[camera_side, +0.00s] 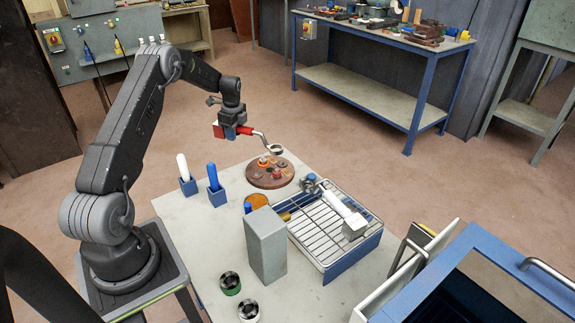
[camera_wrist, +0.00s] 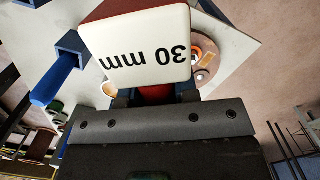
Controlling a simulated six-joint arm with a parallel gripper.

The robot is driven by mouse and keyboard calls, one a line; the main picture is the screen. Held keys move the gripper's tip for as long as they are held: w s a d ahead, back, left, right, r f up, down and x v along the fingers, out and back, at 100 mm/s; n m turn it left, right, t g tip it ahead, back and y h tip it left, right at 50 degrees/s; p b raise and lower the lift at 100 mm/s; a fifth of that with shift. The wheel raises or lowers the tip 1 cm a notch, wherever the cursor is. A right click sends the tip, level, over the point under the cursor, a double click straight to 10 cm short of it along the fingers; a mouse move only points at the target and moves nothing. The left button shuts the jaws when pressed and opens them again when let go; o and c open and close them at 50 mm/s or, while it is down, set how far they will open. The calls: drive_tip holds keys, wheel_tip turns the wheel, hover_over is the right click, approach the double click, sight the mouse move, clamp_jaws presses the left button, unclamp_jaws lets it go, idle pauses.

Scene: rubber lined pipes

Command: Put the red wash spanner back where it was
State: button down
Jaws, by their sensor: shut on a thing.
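The red spanner (camera_side: 243,130) is in my gripper (camera_side: 229,133), held up in the air above the back edge of the grey table. Its metal ring end (camera_side: 275,149) points right, over the brown round board. In the wrist view its white end face (camera_wrist: 148,45), marked "30 mm", hides much of the scene. My gripper is shut on the red handle. Two blue holders stand at the table's left: one (camera_side: 189,187) has a white-handled tool (camera_side: 183,167) upright in it, the other (camera_side: 217,197) a blue-handled tool (camera_side: 213,177).
The brown round board (camera_side: 270,181) carries small coloured parts. A tall grey block (camera_side: 265,245) stands mid-table, hiding what is behind it. Right of it is a wire rack tray (camera_side: 325,230) with a white-handled tool (camera_side: 343,208). Two dark cups (camera_side: 230,283) stand in front. A blue bin (camera_side: 480,285) is at right.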

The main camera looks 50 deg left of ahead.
drive_tip(key=w+d+r+n, duration=0.1)
drive_tip(key=w+d+n, duration=0.1)
drive_tip(key=d, duration=0.9)
drive_tip(key=w+d+n, duration=0.2)
drive_tip(key=w+d, duration=0.1)
drive_tip(key=d, duration=0.9)
drive_tip(key=w+d+r+n, duration=0.1)
drive_tip(key=w+d, duration=0.2)
drive_tip(key=d, duration=0.9)
drive_tip(key=shift+w+d+r+n, duration=0.1)
drive_tip(key=shift+w+r+n, duration=0.15)
drive_tip(key=shift+r+n, duration=0.15)
drive_tip(key=s+d+r+n, duration=0.1)
drive_tip(key=s+d+n, duration=0.3)
drive_tip(key=d, duration=1.2)
drive_tip(key=n, duration=0.2)
hover_over(345, 310)
drive_tip(key=shift+d+r+h, duration=0.1)
drive_tip(key=shift+r+h, duration=0.2)
drive_tip(key=shift+r, duration=0.05)
wheel_tip(345, 310, down, 18)
drive_tip(key=shift+r, duration=0.2)
drive_tip(key=shift+f, duration=0.2)
